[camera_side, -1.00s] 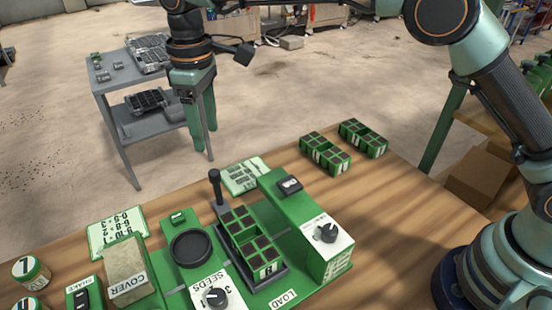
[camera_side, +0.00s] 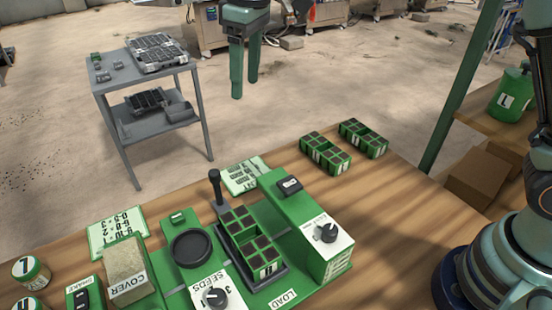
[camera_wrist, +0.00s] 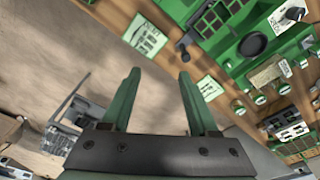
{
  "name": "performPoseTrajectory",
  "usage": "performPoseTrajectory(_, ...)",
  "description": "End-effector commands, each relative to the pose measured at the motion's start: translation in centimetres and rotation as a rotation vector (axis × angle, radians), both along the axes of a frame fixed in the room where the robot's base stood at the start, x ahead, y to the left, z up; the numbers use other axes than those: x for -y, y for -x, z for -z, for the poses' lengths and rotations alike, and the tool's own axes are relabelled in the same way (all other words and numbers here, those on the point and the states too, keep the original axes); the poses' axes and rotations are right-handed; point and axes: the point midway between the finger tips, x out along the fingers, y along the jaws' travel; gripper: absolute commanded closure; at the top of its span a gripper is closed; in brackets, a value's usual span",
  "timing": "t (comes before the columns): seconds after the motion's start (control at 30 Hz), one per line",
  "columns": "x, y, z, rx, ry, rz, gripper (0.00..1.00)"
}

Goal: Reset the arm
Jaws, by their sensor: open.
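My gripper (camera_side: 244,82) hangs high at the top of the side view, above and beyond the table's far edge, with its green fingers pointing down. In the wrist view the two fingers (camera_wrist: 158,85) are spread apart with nothing between them. The green seeder (camera_side: 326,256) stands on the table well below and apart from my gripper. A green seed tray (camera_side: 250,238) with dark cells sits in its loading slot.
Two more green trays (camera_side: 325,153) (camera_side: 362,138) lie on the wooden table (camera_side: 385,205) at the back right. A grey cart (camera_side: 150,130) stands beyond the table at left. A shelf with a green jug (camera_side: 510,95) is at right. Air around my gripper is clear.

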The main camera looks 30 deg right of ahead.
Motion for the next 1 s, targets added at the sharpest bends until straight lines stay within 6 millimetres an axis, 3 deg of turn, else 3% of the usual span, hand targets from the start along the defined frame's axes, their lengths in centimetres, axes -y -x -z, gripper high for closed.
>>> performPoseTrajectory(0.03, 1.9, 0.5, -1.0, 0.022, -0.011, 0.039, 0.40)
performPoseTrajectory(0.3, 9.9, 4.5, -3.0, 0.128, -0.061, 0.221, 0.40)
performPoseTrajectory(0.6, 17.2, 10.8, -1.7, 0.251, -0.102, 0.421, 0.40)
performPoseTrajectory(0.8, 20.3, 14.5, 0.7, 0.322, -0.122, 0.533, 0.40)
performPoseTrajectory(1.0, 21.5, 16.2, 2.3, 0.358, -0.130, 0.586, 0.40)
